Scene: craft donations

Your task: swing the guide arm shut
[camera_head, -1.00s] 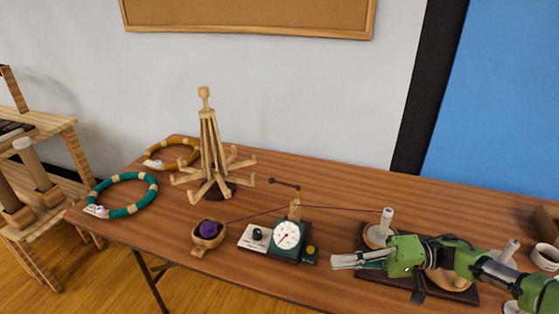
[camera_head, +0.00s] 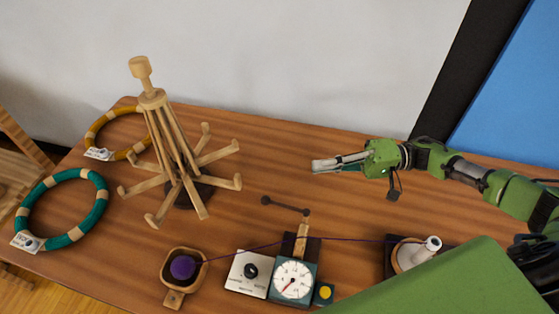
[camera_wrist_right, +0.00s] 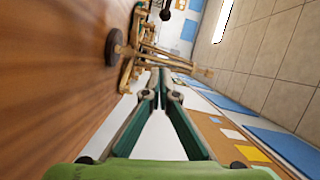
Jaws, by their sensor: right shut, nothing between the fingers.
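The guide arm (camera_head: 286,206) looks like a thin dark rod with a ball at each end. It sticks out to the left from beside the wooden post (camera_head: 302,236) behind the dial meter (camera_head: 293,278). A purple yarn line runs from the yarn ball (camera_head: 183,267) past the post to the white spool (camera_head: 420,253) at right. My right gripper (camera_head: 314,167) is shut and empty, above the table's back part, behind and right of the guide arm, apart from it. Its closed fingers also show in the right wrist view (camera_wrist_right: 160,97). My left gripper is out of view.
A wooden yarn swift (camera_head: 178,150) with spread arms stands left of my right gripper. Teal (camera_head: 97,212) and mustard (camera_head: 98,125) rings lie at far left. A control box (camera_head: 249,272) sits beside the meter.

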